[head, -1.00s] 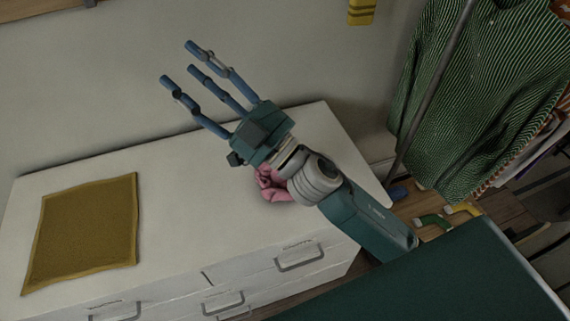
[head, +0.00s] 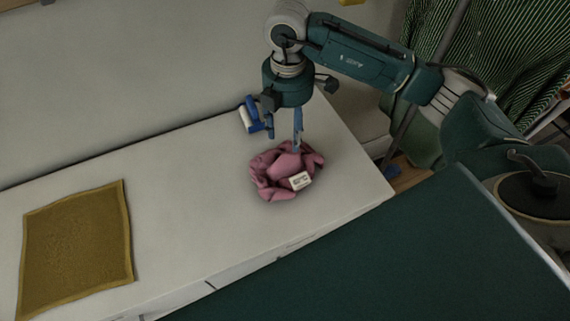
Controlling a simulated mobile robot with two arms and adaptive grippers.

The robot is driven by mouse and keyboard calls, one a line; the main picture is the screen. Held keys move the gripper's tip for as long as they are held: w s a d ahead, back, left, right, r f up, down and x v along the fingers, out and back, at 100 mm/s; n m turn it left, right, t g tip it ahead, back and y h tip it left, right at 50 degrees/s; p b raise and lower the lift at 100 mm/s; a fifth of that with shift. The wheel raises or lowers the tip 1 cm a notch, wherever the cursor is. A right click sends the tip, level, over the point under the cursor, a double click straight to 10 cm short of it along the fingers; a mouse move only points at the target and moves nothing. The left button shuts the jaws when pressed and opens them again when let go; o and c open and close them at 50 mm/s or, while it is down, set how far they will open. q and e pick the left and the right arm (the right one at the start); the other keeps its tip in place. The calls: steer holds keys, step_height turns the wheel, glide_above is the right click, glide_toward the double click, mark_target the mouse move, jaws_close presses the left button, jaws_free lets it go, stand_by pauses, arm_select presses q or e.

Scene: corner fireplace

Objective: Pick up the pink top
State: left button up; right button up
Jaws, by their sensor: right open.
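The pink top (head: 281,168) lies crumpled on the white dresser top (head: 190,200), towards its right end. A small white label shows on its front. My right gripper (head: 275,138) points down just above and behind the top. Its blue fingers are spread and nothing is held between them. One finger reaches down to the top's back edge in the picture; I cannot tell whether it touches. My left gripper is not in view.
A mustard-yellow cloth (head: 78,245) lies flat on the dresser's left part. The wall (head: 120,70) rises behind. Green striped clothing (head: 490,60) hangs at the upper right. The dresser top between cloth and pink top is clear.

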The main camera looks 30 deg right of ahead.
mark_target(287, 154)
step_height(287, 154, down, 4)
steer(key=shift+r, duration=0.25)
steer(key=shift+s+a+f+p, duration=0.1)
steer(key=shift+f+p, duration=0.5)
steer(key=shift+p, duration=0.1)
step_height(287, 154, down, 4)
steer(key=shift+r+p, duration=0.2)
steer(key=shift+p, duration=0.5)
steer(key=shift+f, duration=0.4)
steer(key=shift+a, duration=0.1)
jaws_close()
